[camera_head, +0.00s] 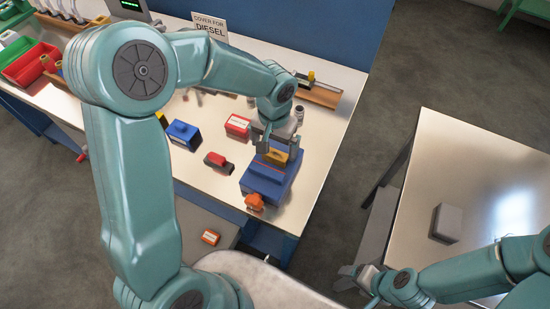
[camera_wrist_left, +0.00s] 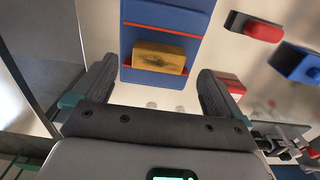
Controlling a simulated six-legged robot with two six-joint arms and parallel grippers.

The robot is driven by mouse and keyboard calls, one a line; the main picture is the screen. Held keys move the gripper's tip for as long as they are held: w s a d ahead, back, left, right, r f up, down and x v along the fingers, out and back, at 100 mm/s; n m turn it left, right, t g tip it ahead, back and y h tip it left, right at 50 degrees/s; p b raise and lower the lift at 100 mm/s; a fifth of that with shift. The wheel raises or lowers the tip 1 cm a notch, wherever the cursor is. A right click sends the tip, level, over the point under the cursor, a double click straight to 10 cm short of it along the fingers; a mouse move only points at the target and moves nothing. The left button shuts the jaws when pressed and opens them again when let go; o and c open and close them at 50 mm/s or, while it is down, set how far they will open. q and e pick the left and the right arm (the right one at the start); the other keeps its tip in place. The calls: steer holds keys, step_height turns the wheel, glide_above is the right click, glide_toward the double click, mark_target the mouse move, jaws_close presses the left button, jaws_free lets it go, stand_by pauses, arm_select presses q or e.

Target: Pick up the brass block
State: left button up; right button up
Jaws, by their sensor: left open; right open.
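The brass block (camera_head: 275,155) is a yellow-gold block resting on a blue stand with a red stripe (camera_head: 264,182) near the right end of the workbench. In the left wrist view the brass block (camera_wrist_left: 159,58) lies ahead of the fingers, on the blue stand (camera_wrist_left: 167,14). My left gripper (camera_head: 278,146) is over the stand, its fingers pointing down by the block. In the left wrist view my left gripper (camera_wrist_left: 160,85) is open and empty, with the block between the lines of its fingers. My right gripper (camera_head: 362,280) is low at the right, far from the block, and open.
On the bench are a blue box (camera_head: 183,133), a red box (camera_head: 237,125), a red-and-black item (camera_head: 218,162) and an orange item (camera_head: 254,201) close to the stand. A separate table (camera_head: 430,170) at the right bears a grey block (camera_head: 446,222). Floor separates the tables.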

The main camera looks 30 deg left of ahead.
mark_target(275, 153)
arm_select(q)
steer(key=shift+s+d+f, duration=0.1)
steer(key=shift+s+f, duration=0.05)
steer(key=shift+f, duration=0.25)
steer(key=f+b, duration=0.1)
steer(key=f, duration=0.1)
steer(key=w+f+b, duration=0.1)
steer(key=f, duration=0.1)
steer(key=shift+f+b, duration=0.2)
steer(key=shift+b, duration=0.2)
steer(key=shift+s, duration=0.15)
steer(key=shift+s+r, duration=0.1)
steer(key=shift+r, duration=0.05)
steer(key=c, duration=1.2)
steer(key=shift+c, duration=0.2)
step_height(275, 153, up, 8)
steer(key=p, duration=0.5)
steer(key=shift+r+p, duration=0.25)
steer(key=shift+p, duration=0.1)
step_height(275, 153, up, 12)
steer(key=shift+f, duration=0.25)
